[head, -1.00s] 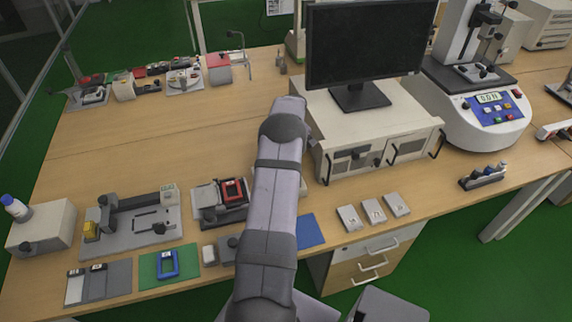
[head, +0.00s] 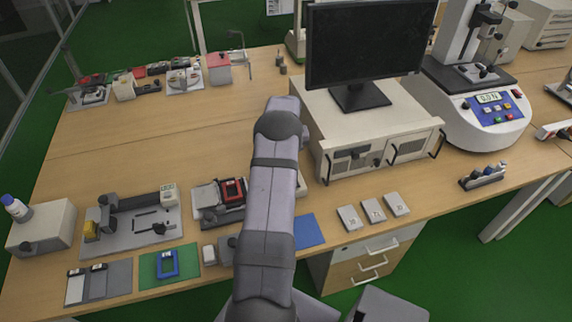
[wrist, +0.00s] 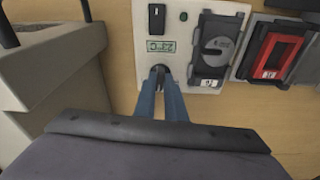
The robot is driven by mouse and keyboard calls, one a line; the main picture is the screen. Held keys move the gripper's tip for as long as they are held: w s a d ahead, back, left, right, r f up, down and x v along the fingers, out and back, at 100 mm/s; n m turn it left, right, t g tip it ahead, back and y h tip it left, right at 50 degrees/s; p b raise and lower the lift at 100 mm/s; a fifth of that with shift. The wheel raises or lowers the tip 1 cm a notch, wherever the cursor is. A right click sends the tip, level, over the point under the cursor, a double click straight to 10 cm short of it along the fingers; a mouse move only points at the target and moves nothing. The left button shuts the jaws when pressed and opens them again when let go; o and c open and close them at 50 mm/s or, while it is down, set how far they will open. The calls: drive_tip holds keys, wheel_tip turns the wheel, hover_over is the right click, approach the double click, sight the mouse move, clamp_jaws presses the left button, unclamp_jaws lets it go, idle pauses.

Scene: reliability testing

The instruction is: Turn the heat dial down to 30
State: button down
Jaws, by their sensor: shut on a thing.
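The heat dial (wrist: 159,69) is a small dark knob on a white control panel (wrist: 203,87) in the wrist view, mostly hidden by my fingertips. My gripper (wrist: 160,80) is shut on the dial, with one blue finger at each side. Just above the dial in the picture is a small greenish display (wrist: 160,46). Its digits appear upside down and seem to read about 23 with a °C mark, but they are small. In the head view my own arm hides the gripper, the dial and the panel.
The panel also bears a black switch (wrist: 157,19) and a green lamp (wrist: 183,16). A black fixture with a grey disc (wrist: 216,44) and a red frame (wrist: 274,53) are close on the right. A beige box (wrist: 60,65) stands close on the left.

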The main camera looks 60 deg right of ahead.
drive_tip(key=shift+m, duration=0.8)
drive_tip(key=shift+m+g, duration=0.3)
drive_tip(key=shift+m, duration=0.8)
drive_tip(key=shift+m+b, duration=0.3)
drive_tip(key=shift+m, duration=0.7)
drive_tip(key=c, duration=2)
unclamp_jaws()
drive_tip(key=shift+w, duration=0.1)
drive_tip(key=shift+r+p, duration=1.4)
drive_tip(key=shift+r, duration=0.85)
